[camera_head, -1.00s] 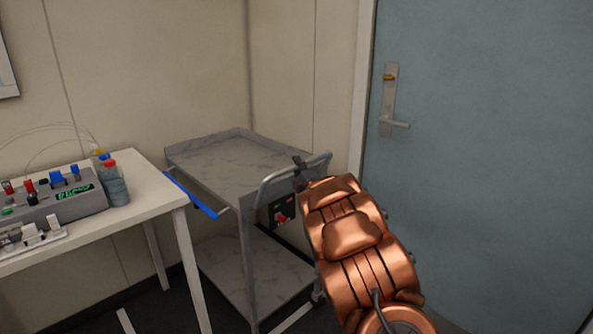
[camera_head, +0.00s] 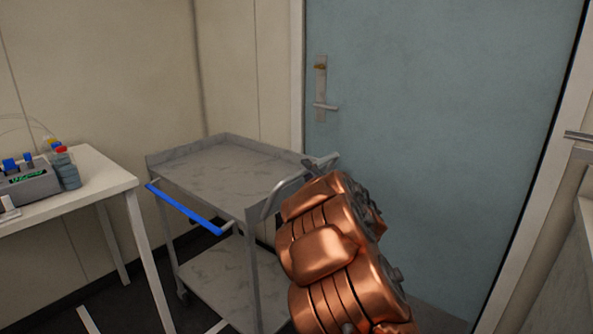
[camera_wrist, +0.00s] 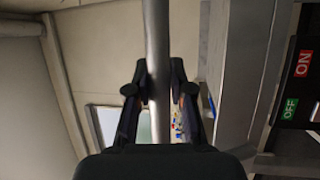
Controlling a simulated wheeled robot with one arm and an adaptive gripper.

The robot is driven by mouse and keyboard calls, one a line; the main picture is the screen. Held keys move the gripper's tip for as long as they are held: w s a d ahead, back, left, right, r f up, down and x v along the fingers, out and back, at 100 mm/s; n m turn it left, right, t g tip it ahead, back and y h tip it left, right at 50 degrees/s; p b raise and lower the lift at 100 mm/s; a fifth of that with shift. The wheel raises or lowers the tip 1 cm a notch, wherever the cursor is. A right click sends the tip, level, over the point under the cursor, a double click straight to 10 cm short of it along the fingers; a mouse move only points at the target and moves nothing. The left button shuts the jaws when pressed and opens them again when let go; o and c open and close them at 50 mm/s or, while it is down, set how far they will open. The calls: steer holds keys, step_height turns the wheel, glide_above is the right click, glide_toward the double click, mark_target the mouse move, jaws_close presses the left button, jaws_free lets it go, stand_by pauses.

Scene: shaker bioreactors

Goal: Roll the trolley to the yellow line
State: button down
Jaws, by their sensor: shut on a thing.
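The trolley (camera_head: 252,191) is a grey cart with two marbled shelves. It stands between the white table and the door in the head view. A blue bar (camera_head: 184,209) runs along its left front side, and a grey tubular handle (camera_head: 283,189) is at its right end. My gripper (camera_head: 322,164) is at that handle, partly hidden by my copper arm. In the wrist view, my gripper (camera_wrist: 158,85) is shut on the handle (camera_wrist: 157,35), which runs between its fingers. I see no yellow line in either view.
A white table (camera_head: 98,178) with a device (camera_head: 28,187) and bottles (camera_head: 66,171) stands left of the trolley. A blue-grey door (camera_head: 430,130) is behind and right. White strips (camera_head: 88,319) lie on the dark floor. An ON/OFF panel (camera_wrist: 300,85) shows in the wrist view.

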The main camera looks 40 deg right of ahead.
steer(key=shift+s+d, duration=0.15)
steer(key=shift+s, duration=0.5)
steer(key=shift+s+d, duration=0.15)
steer(key=shift+s, duration=0.5)
steer(key=c, duration=1)
jaws_free()
steer(key=shift+v, duration=6)
steer(key=shift+f, duration=0.1)
steer(key=shift+w, duration=0.1)
